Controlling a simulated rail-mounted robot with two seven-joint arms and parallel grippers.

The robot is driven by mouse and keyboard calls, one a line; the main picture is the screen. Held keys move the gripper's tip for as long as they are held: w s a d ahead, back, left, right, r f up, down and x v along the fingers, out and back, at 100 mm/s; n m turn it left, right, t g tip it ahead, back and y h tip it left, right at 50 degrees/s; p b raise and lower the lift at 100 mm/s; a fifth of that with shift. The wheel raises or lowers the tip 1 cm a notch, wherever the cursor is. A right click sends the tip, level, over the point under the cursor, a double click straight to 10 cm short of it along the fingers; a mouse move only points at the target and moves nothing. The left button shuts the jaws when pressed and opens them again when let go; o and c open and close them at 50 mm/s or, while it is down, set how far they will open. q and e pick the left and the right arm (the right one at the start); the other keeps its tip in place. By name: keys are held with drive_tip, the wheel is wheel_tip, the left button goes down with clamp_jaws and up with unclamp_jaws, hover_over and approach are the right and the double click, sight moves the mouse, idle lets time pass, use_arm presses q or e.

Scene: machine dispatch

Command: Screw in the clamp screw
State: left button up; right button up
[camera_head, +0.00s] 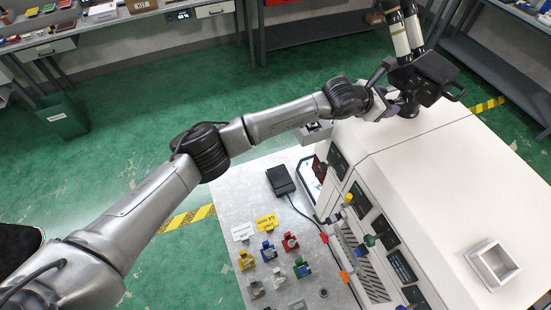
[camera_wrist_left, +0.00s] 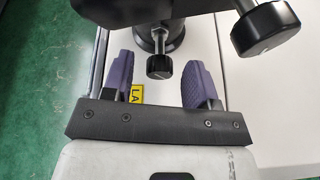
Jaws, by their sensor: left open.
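My left gripper (camera_head: 391,104) reaches the black instrument (camera_head: 426,78) on top of the white machine. In the left wrist view its two purple fingers (camera_wrist_left: 159,75) are apart, with nothing gripped. A small black knob, likely the clamp screw (camera_wrist_left: 159,67), shows between the fingertips, below a dark round post. A larger black knob with a metal shaft (camera_wrist_left: 265,30) is at the upper right, outside the fingers. In the head view the small knob is hidden by the gripper and instrument. My right gripper is not in view.
A yellow label (camera_wrist_left: 136,94) lies beside the left finger. The white machine (camera_head: 440,185) has a small square tray (camera_head: 481,269) on top. A metal table (camera_head: 238,212) holds several coloured blocks and a black box (camera_head: 281,180). Green floor lies beyond.

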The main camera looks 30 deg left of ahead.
use_arm(q)
drive_tip(key=f+b+v, duration=0.1)
drive_tip(key=b+v, duration=0.3)
drive_tip(key=v, duration=0.8)
drive_tip(key=s+d+r+n+t+h+p, duration=0.1)
drive_tip(key=s+d+r+n+h+p, duration=0.15)
drive_tip(key=s+n+h, duration=0.35)
drive_tip(key=s+d+r+n+t+h+p, duration=0.1)
drive_tip(key=s+d+n+t+h, duration=0.1)
drive_tip(key=s+d+h, duration=0.35)
drive_tip(key=s+a+f+n+t+y+p, duration=0.1)
drive_tip(key=s+a+f+n+y, duration=0.1)
drive_tip(key=a+f+n+y, duration=0.2)
drive_tip(key=s+a+f+n+t+y+p, duration=0.1)
drive_tip(key=s+a+f+n+y, duration=0.2)
drive_tip(key=a+n+y, duration=0.4)
drive_tip(key=s+a+f+n+t+y+p, duration=0.1)
drive_tip(key=s+a+f+n+y, duration=0.2)
drive_tip(key=a+f+n+y, duration=0.3)
drive_tip(key=shift+s+n+t+y, duration=0.25)
drive_tip(key=shift+n+y, duration=2.2)
drive_tip(key=shift+n, duration=3.75)
